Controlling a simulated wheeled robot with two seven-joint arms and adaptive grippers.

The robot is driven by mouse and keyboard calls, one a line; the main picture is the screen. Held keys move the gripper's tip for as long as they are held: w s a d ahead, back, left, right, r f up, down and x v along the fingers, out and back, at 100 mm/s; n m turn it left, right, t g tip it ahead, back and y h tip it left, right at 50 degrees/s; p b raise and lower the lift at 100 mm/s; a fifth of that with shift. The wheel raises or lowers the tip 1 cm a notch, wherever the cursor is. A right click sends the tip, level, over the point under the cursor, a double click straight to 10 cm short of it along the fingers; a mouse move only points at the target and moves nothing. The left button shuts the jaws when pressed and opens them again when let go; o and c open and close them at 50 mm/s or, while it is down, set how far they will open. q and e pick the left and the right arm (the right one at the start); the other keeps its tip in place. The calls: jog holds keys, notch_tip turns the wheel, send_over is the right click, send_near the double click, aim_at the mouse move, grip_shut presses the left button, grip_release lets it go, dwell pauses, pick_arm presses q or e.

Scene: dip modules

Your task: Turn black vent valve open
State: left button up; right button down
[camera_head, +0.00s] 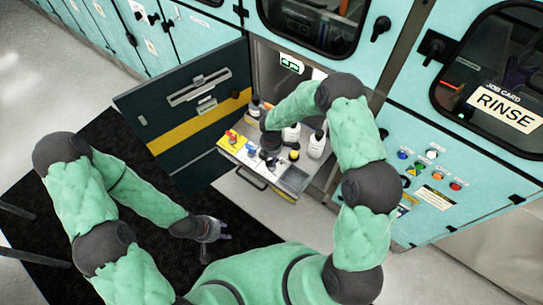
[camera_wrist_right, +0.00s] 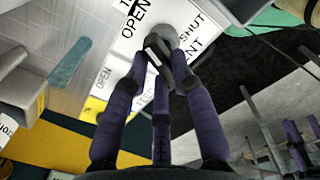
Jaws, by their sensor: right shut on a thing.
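The black vent valve (camera_wrist_right: 157,45) shows in the right wrist view as a dark lever on a grey round hub, on a white panel (camera_wrist_right: 120,62) lettered OPEN, SHUT and partly VENT. The lever lies aslant between the two words. My right gripper (camera_wrist_right: 160,72) has its purple fingers closed around the lever. In the head view this gripper (camera_head: 269,158) is over the pull-out drawer and hides most of the black valve. My left gripper (camera_head: 222,229) hangs low over the dark mat, empty, with its fingers apart.
The drawer (camera_head: 257,183) also carries a red valve (camera_head: 231,135), a yellow knob (camera_head: 294,155) and white bottles (camera_head: 317,145). The open dark cabinet door (camera_head: 180,120) stands to its left. A teal button panel (camera_head: 440,185) is at right.

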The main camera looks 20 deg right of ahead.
jog(key=shift+a+n+p, duration=0.1)
jog(key=shift+n+p, duration=0.8)
jog(key=shift+n, duration=1.4)
jog(key=c, duration=1)
grip_release()
jog(key=shift+c, duration=0.2)
notch_tip(320, 180, up, 12)
